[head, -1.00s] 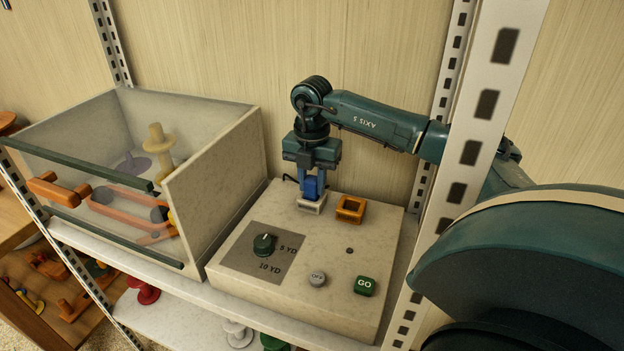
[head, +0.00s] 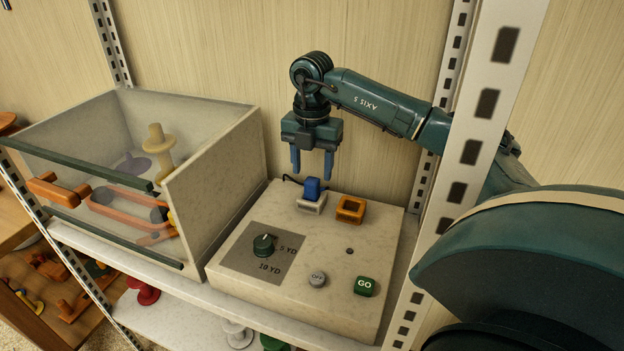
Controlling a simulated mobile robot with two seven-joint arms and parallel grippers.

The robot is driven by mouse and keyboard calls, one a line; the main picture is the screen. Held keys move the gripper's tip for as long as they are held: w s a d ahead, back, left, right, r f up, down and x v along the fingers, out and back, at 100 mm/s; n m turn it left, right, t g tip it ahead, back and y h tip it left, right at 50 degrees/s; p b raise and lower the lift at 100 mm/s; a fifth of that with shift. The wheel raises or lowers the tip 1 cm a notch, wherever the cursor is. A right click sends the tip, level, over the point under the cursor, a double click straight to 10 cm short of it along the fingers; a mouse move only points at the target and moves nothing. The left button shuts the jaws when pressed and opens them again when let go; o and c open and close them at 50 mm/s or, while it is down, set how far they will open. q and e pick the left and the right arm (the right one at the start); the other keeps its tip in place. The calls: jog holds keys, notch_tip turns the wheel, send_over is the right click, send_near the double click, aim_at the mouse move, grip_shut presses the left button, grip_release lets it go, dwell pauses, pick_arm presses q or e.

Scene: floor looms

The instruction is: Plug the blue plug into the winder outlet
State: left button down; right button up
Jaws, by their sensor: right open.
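The blue plug (head: 312,188) stands upright in a white outlet (head: 311,206) at the back of the beige control box (head: 290,306), with a dark cord at its left. An orange square outlet (head: 350,209) beside it is empty. Which of the two is the winder outlet I cannot tell. My right gripper (head: 313,174) is open and empty. Its blue fingers point down at or just above the plug's top, apart from its sides. My left gripper is not in view.
The box carries a dial (head: 263,245), a grey OFF button (head: 317,279) and a green GO button (head: 365,286). A clear-fronted case (head: 215,185) with an orange handle stands at left. A perforated white post (head: 475,130) rises close to my right arm.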

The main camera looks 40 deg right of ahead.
aim_at(313, 180)
notch_tip(313, 180, up, 9)
jog(key=shift+f+p, duration=0.2)
jog(key=shift+p, duration=0.1)
jog(key=shift+s+f, duration=0.1)
dwell(0.4)
